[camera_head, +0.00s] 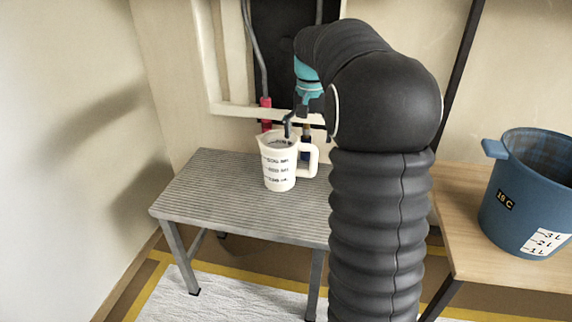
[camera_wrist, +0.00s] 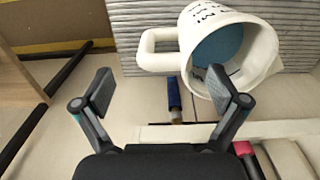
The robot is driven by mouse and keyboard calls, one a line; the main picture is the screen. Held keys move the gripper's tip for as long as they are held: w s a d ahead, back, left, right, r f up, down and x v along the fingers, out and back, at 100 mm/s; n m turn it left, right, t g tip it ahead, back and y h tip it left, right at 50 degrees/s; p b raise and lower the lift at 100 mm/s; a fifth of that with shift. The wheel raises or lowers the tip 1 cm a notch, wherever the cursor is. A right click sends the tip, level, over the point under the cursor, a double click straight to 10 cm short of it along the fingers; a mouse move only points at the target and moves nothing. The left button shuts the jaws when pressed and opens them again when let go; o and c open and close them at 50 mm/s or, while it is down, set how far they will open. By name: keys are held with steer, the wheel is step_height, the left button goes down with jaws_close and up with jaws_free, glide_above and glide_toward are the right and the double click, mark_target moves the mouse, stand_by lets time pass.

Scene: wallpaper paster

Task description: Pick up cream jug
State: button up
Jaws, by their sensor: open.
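The cream jug (camera_head: 279,166) is a cream measuring jug with dark markings, upright on a grey slatted bench (camera_head: 190,188). Its handle points right in the head view. In the wrist view the jug (camera_wrist: 228,50) is at upper right, with its handle to the left and a blue area inside. My gripper (camera_wrist: 163,93) is open and empty. Its right finger overlaps the jug's mouth in the picture, and its left finger is beyond the handle. In the head view one dark finger (camera_head: 289,125) shows at the rim; I cannot tell whether it touches. My arm hides the rest.
A blue bucket (camera_head: 528,200) stands on a wooden table (camera_head: 458,229) at right. Pipes with a red fitting (camera_head: 266,112) and a pale ledge (camera_head: 236,113) are behind the jug. The bench is clear left of the jug. A wall closes the left side.

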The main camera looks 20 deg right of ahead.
mark_target(307, 147)
steer(key=f, duration=0.2)
steer(key=f+b, duration=0.1)
steer(key=f, duration=0.1)
steer(key=shift+w+f, duration=0.2)
steer(key=shift+f, duration=0.05)
jaws_close()
steer(key=shift+r, duration=0.1)
